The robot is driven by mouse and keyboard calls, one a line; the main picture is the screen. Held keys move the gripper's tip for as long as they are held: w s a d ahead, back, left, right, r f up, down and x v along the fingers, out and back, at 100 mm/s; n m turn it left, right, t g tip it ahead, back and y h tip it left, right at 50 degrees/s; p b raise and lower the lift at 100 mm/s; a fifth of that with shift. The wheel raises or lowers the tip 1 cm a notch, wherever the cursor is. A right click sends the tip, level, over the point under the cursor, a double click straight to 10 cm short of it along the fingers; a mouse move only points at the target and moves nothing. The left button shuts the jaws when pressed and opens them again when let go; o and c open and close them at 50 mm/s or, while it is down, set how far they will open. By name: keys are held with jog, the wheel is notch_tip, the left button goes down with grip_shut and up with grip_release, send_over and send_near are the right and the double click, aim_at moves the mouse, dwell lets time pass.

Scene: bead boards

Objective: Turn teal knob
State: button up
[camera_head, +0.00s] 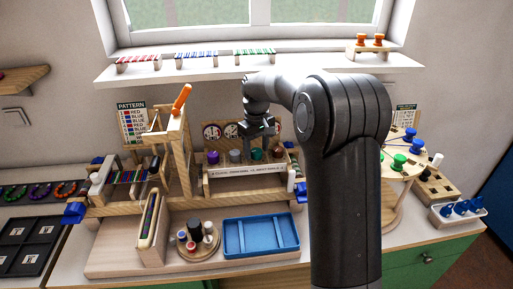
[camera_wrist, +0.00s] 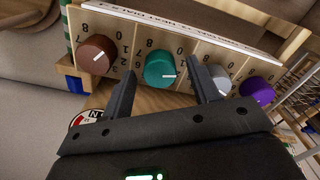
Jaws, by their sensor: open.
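The teal knob (camera_wrist: 158,68) sits on a wooden dial panel, its white pointer line toward the right in the wrist view. It also shows in the head view (camera_head: 256,155), just below my gripper (camera_head: 258,130). In the wrist view my gripper (camera_wrist: 161,70) is open, one fingertip on each side of the teal knob. A gap shows on both sides, and I see no contact. How far the fingertips reach along the knob is hard to tell.
The brown knob (camera_wrist: 95,53) is left of the teal knob in the wrist view. The grey knob (camera_wrist: 219,80), partly behind a finger, and the purple knob (camera_wrist: 257,90) are to the right. A blue tray (camera_head: 262,256) lies in front of the panel.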

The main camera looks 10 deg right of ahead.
aim_at(257, 150)
jog(key=shift+r, duration=0.1)
notch_tip(257, 150, up, 11)
jog(key=shift+f, duration=0.2)
dwell(0.4)
jog(key=s+d+r+m+t, duration=0.2)
jog(key=s, duration=1.1)
jog(key=s+d+r+m+t, duration=0.2)
jog(key=s, duration=1.2)
jog(key=s+d+f+m+t, duration=0.1)
jog(key=s+f+m, duration=0.1)
jog(key=s+f, duration=0.4)
jog(key=shift+s+t, duration=0.3)
jog(key=shift+s, duration=1.25)
dwell(2.0)
